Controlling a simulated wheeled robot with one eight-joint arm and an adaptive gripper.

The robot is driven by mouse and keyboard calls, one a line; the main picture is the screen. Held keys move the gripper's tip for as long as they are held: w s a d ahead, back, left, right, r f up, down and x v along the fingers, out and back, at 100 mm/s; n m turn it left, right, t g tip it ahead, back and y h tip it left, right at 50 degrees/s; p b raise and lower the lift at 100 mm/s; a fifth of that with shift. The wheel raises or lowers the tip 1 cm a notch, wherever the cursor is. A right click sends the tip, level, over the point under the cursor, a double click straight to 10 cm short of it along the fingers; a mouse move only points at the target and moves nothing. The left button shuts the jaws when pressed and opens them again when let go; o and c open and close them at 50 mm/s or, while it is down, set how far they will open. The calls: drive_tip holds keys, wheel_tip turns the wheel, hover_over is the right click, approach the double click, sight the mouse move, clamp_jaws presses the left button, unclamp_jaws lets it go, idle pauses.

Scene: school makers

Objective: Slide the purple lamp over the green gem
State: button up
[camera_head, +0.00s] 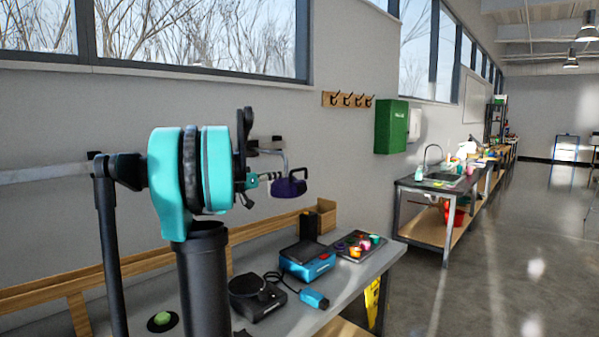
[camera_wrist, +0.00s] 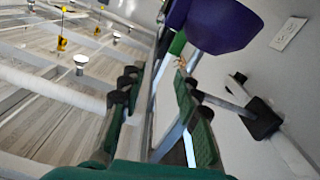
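The purple lamp (camera_head: 288,187) hangs from a thin grey bracket near the wall, above the workbench. It also shows at the top of the wrist view (camera_wrist: 222,22), just beyond one finger. The green gem (camera_head: 163,321) sits on a round black base on the bench at the lower left, partly beside my dark column. My gripper (camera_head: 264,163) is raised close to the left of the lamp. In the wrist view my gripper (camera_wrist: 160,100) has its green-padded fingers apart, with nothing clearly held between them. Whether a finger touches the lamp cannot be told.
On the bench (camera_head: 352,278) stand a black device (camera_head: 256,296), a blue box-shaped device (camera_head: 306,262) and a tray with several coloured cups (camera_head: 340,247). A wooden rail runs along the wall. The floor to the right is clear.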

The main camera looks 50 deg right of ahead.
sight(303, 169)
drive_tip(key=d, duration=1.3)
drive_tip(key=shift+d, duration=0.4)
drive_tip(key=shift+c, duration=0.2)
clamp_jaws()
